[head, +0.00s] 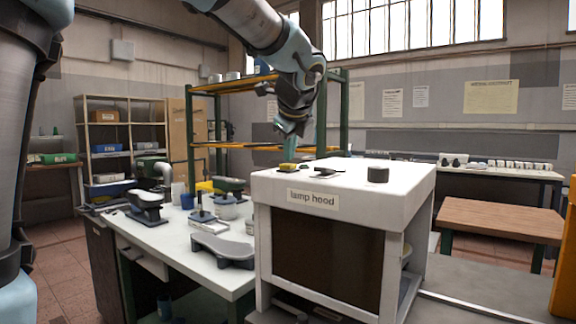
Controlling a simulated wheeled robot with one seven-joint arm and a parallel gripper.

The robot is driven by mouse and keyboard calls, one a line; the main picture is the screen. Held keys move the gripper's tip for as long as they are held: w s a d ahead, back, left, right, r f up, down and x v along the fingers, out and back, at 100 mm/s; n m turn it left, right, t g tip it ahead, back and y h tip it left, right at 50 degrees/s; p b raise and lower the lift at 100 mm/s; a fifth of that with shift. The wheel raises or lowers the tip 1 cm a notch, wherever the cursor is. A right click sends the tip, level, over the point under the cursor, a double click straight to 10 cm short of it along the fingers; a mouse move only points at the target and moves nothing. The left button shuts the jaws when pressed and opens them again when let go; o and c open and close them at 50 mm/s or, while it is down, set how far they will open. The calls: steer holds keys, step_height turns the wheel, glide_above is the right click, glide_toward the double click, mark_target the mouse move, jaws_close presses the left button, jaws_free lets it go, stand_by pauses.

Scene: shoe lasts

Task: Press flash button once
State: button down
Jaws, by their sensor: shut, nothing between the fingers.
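The white lamp hood (345,187) stands at the middle right, with a dark front panel and a "lamp hood" label. On its top are a small yellow piece (287,167), a flat dark piece (325,171) and a dark round cylinder (378,174). No marking that reads "flash" is legible, so I cannot tell which of these, if any, is the flash button. My gripper (284,134) points down in the air above the hood's back left part. It looks shut and empty, and clear of the hood top.
A white workbench (181,244) left of the hood carries a grey shoe-shaped piece (224,250), a black stand (202,212) and other tools. A green-framed shelf (345,115) stands behind my gripper. A brown-topped table (500,219) is at the right.

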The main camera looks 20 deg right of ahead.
mark_target(290, 165)
steer(key=shift+f+b, duration=0.3)
steer(key=shift+f, duration=0.25)
stand_by(0.4)
steer(key=shift+r+p, duration=1)
step_height(290, 165, up, 5)
steer(key=p, duration=0.5)
stand_by(0.8)
